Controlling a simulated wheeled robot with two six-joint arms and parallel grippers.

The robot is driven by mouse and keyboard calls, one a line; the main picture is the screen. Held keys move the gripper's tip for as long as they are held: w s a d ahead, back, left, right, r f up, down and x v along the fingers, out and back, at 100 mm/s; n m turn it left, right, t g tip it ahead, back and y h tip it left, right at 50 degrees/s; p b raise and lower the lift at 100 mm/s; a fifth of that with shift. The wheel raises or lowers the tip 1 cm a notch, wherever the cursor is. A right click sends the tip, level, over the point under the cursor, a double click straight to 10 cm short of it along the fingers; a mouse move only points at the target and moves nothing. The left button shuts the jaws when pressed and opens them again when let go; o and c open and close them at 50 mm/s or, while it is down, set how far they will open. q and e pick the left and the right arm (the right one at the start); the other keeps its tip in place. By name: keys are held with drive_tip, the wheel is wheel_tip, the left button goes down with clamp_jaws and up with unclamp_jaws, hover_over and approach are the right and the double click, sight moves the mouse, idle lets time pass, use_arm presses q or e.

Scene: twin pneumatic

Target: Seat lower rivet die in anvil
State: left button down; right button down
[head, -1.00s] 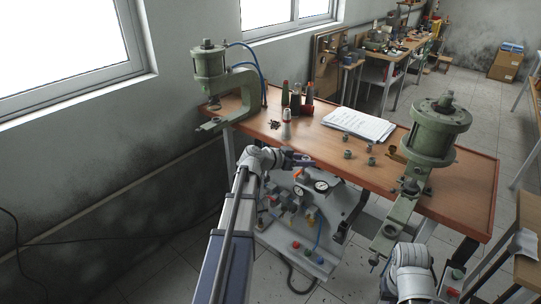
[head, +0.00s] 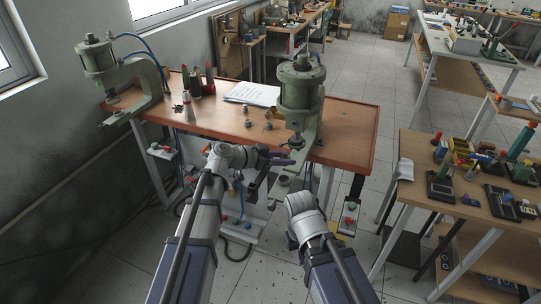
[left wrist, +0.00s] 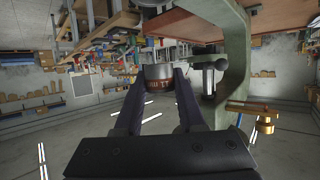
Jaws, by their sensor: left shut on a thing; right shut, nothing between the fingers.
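The die (left wrist: 158,77), a short dark cylinder with a coppery marked band, is between the fingertips of my left gripper (left wrist: 154,88) in the upside-down left wrist view. In the head view my left gripper (head: 282,157) holds it by the right press (head: 301,88), below the upper ram and apart from the anvil. The anvil arm (head: 283,184) juts toward me, lower down. In the left wrist view the press's green frame (left wrist: 236,60) stands just right of the die. My right wrist (head: 301,208) is low, right of the anvil arm; its shut fingers are hidden behind it.
The bench top (head: 347,130) carries a paper stack (head: 253,94), several small loose parts and bottles (head: 196,85). A left press (head: 98,62) stands at its far left end. A side table (head: 410,190) with tools is at the right.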

sight(283, 182)
idle(0.4)
use_arm(q)
drive_tip(key=shift+f+b, duration=2.9)
drive_tip(key=shift+b, duration=0.05)
drive_tip(key=shift+f+b, duration=0.9)
drive_tip(key=shift+f, duration=0.05)
drive_tip(key=shift+c, duration=2.2)
unclamp_jaws()
drive_tip(key=shift+r, duration=0.1)
drive_tip(key=p+v, duration=0.3)
drive_tip(key=v, duration=0.5)
